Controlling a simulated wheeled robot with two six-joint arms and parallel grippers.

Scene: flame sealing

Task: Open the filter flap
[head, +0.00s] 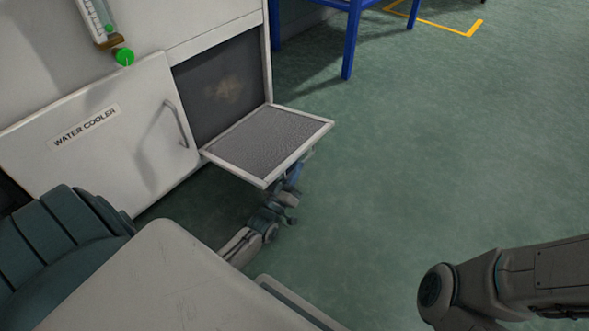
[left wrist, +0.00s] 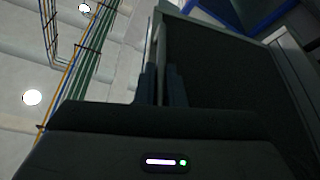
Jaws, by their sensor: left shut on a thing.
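The filter flap (head: 268,140) is a light-framed panel with a grey mesh. In the head view it stands out nearly level from the lower edge of a dark square opening (head: 222,88) in the white cabinet. My left gripper (head: 293,178) is below the flap's outer right part, partly hidden by it. In the left wrist view, looking up, the flap's dark underside (left wrist: 215,60) fills the right side. The left fingers (left wrist: 162,85) are shut on the flap's edge frame. My right gripper is out of view.
A white door (head: 105,125) labelled WATER COOLER, with a curved handle (head: 177,123), is left of the opening. A green knob (head: 124,57) is above it. A blue-legged stand (head: 350,40) is at the back. The green floor (head: 450,140) to the right is clear.

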